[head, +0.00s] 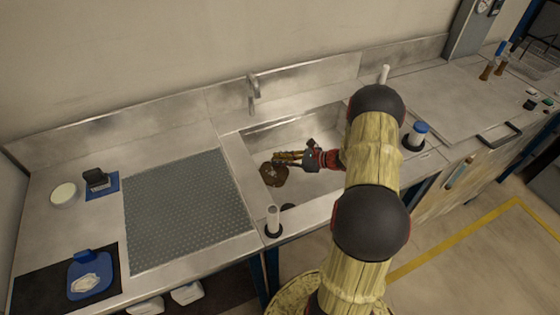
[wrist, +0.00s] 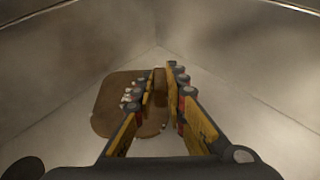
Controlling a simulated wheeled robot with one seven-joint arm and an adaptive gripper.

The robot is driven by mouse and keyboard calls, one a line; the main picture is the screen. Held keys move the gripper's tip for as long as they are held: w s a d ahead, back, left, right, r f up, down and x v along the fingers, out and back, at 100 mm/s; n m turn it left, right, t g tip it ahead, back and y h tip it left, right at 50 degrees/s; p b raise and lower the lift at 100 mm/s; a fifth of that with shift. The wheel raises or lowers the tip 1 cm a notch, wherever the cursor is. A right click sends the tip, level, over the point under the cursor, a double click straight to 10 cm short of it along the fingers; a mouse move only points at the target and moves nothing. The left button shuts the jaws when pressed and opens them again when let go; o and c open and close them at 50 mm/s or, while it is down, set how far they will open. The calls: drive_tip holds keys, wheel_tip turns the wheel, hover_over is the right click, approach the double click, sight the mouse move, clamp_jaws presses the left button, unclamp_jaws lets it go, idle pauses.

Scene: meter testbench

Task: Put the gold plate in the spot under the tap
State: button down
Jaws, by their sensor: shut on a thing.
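The gold plate (head: 272,176) looks brownish-gold and lies inside the sink basin, toward its left side and in front of the tap (head: 253,88). My gripper (head: 284,158) reaches into the basin from the right and is shut on the plate. In the wrist view the plate (wrist: 112,108) shows as a flat, rounded shape between and left of my gripper's fingers (wrist: 160,88). The fingers hide part of it. I cannot tell whether the plate touches the basin floor.
The basin walls rise around my gripper. A grey textured mat (head: 185,210) covers the counter left of the sink. A white cylinder (head: 272,220) stands at the sink's front left corner, and a blue-capped one (head: 417,133) stands at its right.

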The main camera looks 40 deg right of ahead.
drive_tip(key=c, duration=2.3)
unclamp_jaws()
drive_tip(key=shift+f, duration=0.15)
drive_tip(key=o, duration=0.4)
drive_tip(key=shift+o, duration=0.4)
